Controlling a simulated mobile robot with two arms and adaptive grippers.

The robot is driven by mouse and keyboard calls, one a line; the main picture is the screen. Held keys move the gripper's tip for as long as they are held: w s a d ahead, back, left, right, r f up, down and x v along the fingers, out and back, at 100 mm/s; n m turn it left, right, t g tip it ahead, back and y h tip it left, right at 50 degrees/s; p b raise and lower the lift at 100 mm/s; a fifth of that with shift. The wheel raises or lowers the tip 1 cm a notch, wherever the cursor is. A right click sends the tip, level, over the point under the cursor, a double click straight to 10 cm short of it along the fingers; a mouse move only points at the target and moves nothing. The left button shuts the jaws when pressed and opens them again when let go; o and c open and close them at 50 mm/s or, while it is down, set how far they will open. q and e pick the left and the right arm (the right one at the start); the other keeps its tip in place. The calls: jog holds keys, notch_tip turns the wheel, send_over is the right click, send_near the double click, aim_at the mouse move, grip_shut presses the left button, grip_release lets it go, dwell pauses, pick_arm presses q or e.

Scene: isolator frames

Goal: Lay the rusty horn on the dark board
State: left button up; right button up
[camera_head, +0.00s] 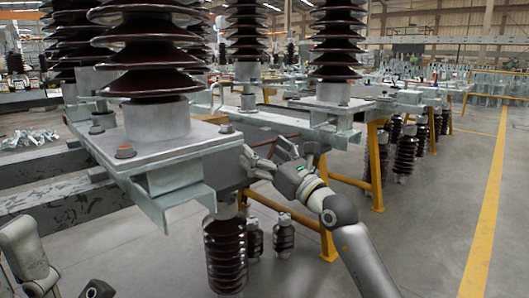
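My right gripper (266,155) is beside the right end of the near steel frame, in the middle of the view. Its fingers look spread apart, and I see nothing clearly held between them. A thin, brownish rod-like piece (276,139) shows just behind and above the fingers; it may be the rusty horn, but it is too small to tell. I cannot make out for certain which surface is the dark board. Parts of my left arm show at the lower left, but its gripper is out of view.
Tall dark brown insulators (151,50) stand on the grey steel frame (165,150) close to the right gripper. Yellow trestle legs (376,165) stand behind. The floor on the right, by the yellow line (487,215), is clear.

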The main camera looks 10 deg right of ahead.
jog(key=shift+o, duration=1)
